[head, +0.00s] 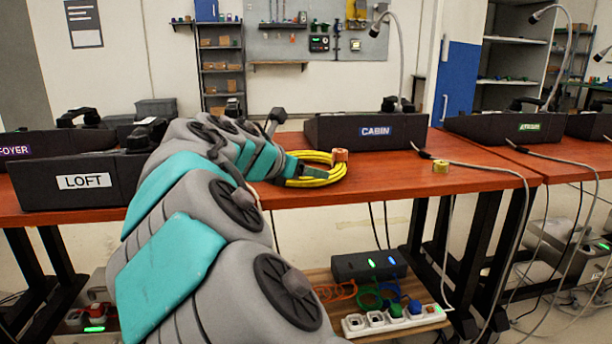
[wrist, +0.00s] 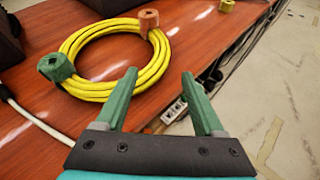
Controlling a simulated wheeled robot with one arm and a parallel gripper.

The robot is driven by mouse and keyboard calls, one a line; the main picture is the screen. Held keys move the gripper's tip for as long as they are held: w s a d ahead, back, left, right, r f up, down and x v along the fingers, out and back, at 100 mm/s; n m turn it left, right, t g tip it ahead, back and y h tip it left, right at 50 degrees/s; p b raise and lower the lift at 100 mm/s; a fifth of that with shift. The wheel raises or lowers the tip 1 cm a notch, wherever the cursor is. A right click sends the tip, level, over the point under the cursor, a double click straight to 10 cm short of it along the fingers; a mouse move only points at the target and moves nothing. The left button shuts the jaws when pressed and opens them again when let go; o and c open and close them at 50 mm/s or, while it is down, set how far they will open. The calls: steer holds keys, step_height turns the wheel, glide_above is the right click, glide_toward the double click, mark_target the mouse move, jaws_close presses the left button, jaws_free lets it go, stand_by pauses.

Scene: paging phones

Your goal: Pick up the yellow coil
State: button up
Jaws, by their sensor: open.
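The yellow coil (head: 330,177) lies on the red-brown table, partly hidden behind my arm in the head view. In the wrist view the yellow coil (wrist: 147,75) lies flat, with an orange-brown plug (wrist: 148,20) at its far right side and a green plug (wrist: 56,67) at its left. My gripper (wrist: 158,82) is open and empty, with green fingers pointing toward the coil's near right edge. The fingertips look apart from the coil. In the head view the fingers are hard to make out beside the coil.
The table (head: 385,178) carries phone consoles labelled LOFT (head: 84,182) and CABIN (head: 375,130). A small yellow block (head: 440,166) sits right of the coil, near a grey cable. A power strip (head: 395,319) stands on a low shelf beneath. The tabletop between coil and block is clear.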

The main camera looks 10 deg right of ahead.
mark_target(335, 169)
steer(key=shift+w+a+n, duration=0.15)
steer(key=shift+w+n, duration=0.2)
steer(key=shift+n, duration=0.05)
steer(key=shift+w+d, duration=0.25)
steer(key=x, duration=1)
steer(key=shift+s+d+r+b, duration=0.1)
steer(key=shift+s+d+b, duration=0.05)
steer(key=shift+d+b, duration=0.3)
steer(key=shift+w+d, duration=0.25)
steer(key=shift+w, duration=0.05)
steer(key=shift+f, duration=0.25)
jaws_close()
steer(key=shift+d, duration=0.1)
